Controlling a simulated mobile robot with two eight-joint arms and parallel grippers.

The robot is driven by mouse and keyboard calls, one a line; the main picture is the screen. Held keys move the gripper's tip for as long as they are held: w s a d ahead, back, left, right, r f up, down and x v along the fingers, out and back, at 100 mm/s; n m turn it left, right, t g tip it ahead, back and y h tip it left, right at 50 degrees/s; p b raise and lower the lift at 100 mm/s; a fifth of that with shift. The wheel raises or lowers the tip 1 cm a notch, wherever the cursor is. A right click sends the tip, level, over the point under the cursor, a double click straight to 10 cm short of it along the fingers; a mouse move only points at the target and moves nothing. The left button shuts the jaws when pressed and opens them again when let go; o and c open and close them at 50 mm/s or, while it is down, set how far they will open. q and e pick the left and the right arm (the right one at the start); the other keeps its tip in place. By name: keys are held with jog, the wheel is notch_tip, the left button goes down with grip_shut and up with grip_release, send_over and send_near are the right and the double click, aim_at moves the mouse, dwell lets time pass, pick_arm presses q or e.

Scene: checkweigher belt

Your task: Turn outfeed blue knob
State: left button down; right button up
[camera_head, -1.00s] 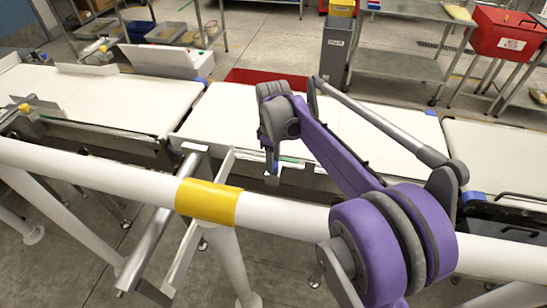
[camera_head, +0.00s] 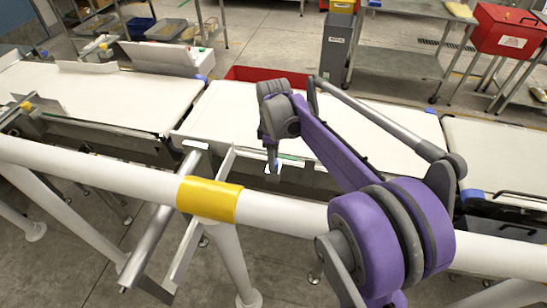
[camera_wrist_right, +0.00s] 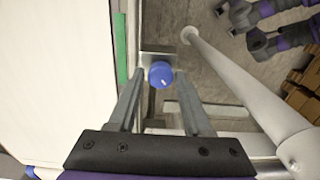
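The blue knob (camera_wrist_right: 160,73) shows in the right wrist view, round with a small white mark, on a metal bracket at the belt's side. My right gripper (camera_wrist_right: 160,76) has its two fingers spread on either side of the knob, with narrow gaps visible. I cannot tell whether either finger touches it. In the head view my right gripper (camera_head: 273,160) points down at the near side of the middle belt, and the knob there is hidden or too small to make out. My left gripper is not in view.
A white rail (camera_head: 278,212) with a yellow band (camera_head: 208,199) runs across in front of the belts. The middle white belt (camera_head: 225,115) lies beyond my right gripper. A red bin (camera_head: 262,77) stands behind it. Another blue knob (camera_head: 474,197) is at the right.

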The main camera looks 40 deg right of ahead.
jog(key=shift+o, duration=1.1)
jog(key=shift+r, duration=0.1)
notch_tip(320, 180, up, 10)
jog(key=p, duration=0.1)
jog(key=shift+r, duration=0.25)
